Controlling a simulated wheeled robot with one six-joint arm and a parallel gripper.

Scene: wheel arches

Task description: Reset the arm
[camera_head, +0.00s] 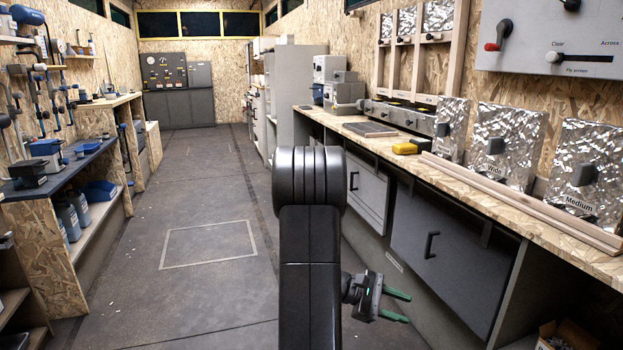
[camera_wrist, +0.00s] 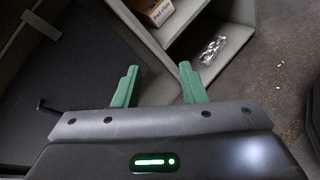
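My black arm rises in the middle of the head view, bent over at the top. My gripper (camera_head: 397,305) hangs low to the right of the arm, in front of the grey cabinet doors and below the worktop. Its two green fingers point right and are apart, with nothing between them. In the wrist view my gripper (camera_wrist: 157,88) also shows both green fingers spread and empty. A green light glows on its body.
A wooden worktop (camera_head: 590,262) runs along the right, with a yellow block (camera_head: 405,148) and silver panels (camera_head: 502,140) on it. A dark cabinet door (camera_head: 450,250) is near my gripper. A cardboard box (camera_wrist: 155,10) sits in an open shelf. The floor (camera_head: 200,290) at left is clear.

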